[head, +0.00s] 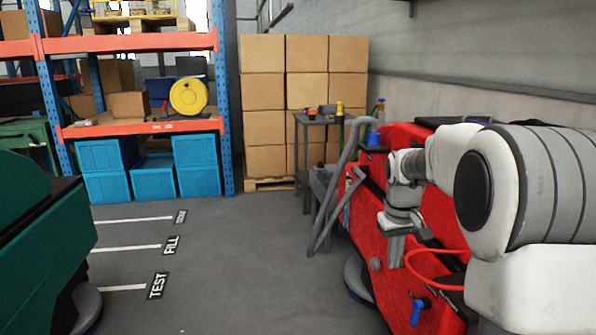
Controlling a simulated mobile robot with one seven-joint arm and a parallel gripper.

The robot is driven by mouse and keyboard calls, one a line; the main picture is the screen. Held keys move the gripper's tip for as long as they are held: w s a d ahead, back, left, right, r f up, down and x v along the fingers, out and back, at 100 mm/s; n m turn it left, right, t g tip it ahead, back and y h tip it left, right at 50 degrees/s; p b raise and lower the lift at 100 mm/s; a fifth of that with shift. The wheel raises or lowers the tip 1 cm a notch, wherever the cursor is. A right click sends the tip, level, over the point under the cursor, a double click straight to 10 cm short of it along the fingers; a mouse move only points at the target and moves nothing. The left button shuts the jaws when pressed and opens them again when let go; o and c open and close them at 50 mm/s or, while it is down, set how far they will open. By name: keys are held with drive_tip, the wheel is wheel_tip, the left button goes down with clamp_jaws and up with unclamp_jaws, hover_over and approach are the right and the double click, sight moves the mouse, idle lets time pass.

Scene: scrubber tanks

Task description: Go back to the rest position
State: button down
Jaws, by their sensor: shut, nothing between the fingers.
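My arm reaches in from the right edge in the head view. My gripper (395,258) hangs downward at the end of the wrist, in front of the side of a red scrubber machine (428,290). It is shut with nothing held. Whether its fingertips touch the red machine cannot be told from this view. My upper arm hides much of the machine's right part.
A red hose (411,262) loops beside my gripper, above a blue-handled valve (417,312). Bent grey handles (325,222) stand at the machine's left. A green machine (40,250) stands at the left. Floor (230,270) between them is clear. Boxes (262,95) are stacked behind.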

drive_tip(key=s+a+r+t, duration=0.15)
drive_tip(key=s+r, duration=0.25)
drive_tip(key=s, duration=0.4)
drive_tip(key=s+a+r+t, duration=0.1)
drive_tip(key=s+a+r, duration=0.25)
drive_tip(key=s, duration=0.35)
drive_tip(key=s+a+f+m+t, duration=0.1)
drive_tip(key=s+a, duration=0.1)
drive_tip(key=s, duration=1.2)
wheel_tip(320, 180, up, 18)
drive_tip(key=p, duration=1.8)
drive_tip(key=shift+s+r+y+p, duration=0.2)
drive_tip(key=shift+r+y+p, duration=0.05)
drive_tip(key=shift+y+p, duration=0.15)
drive_tip(key=shift+a, duration=0.1)
